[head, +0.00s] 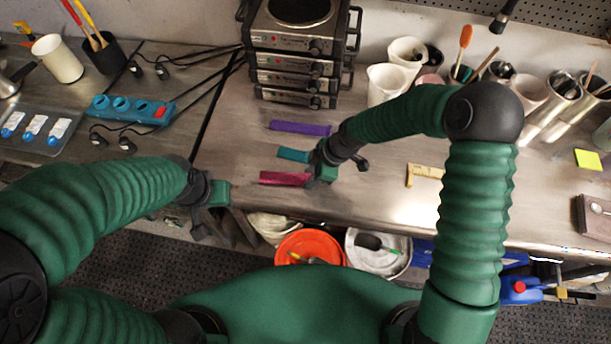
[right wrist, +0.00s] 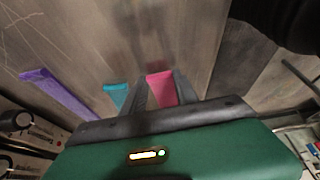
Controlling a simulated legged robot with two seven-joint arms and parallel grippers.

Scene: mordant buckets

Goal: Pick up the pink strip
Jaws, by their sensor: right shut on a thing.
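The pink strip (head: 284,178) lies near the front edge of the steel bench in the head view, level and lengthwise left to right. My right gripper (head: 317,176) is at its right end. In the right wrist view the pink strip (right wrist: 160,88) shows between the two dark fingers, and the gripper is shut on it. I cannot tell whether the strip touches the bench. My left gripper (head: 205,208) is left of the strip, by the bench's front edge, apart from it; its finger opening is unclear.
A teal strip (head: 292,155) and a purple strip (head: 300,128) lie behind the pink one. Stacked hotplates (head: 290,75) stand at the back. An orange bucket (head: 310,247) and a white bucket (head: 392,262) are below the front edge. A yellowish bracket (head: 424,171) lies to the right.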

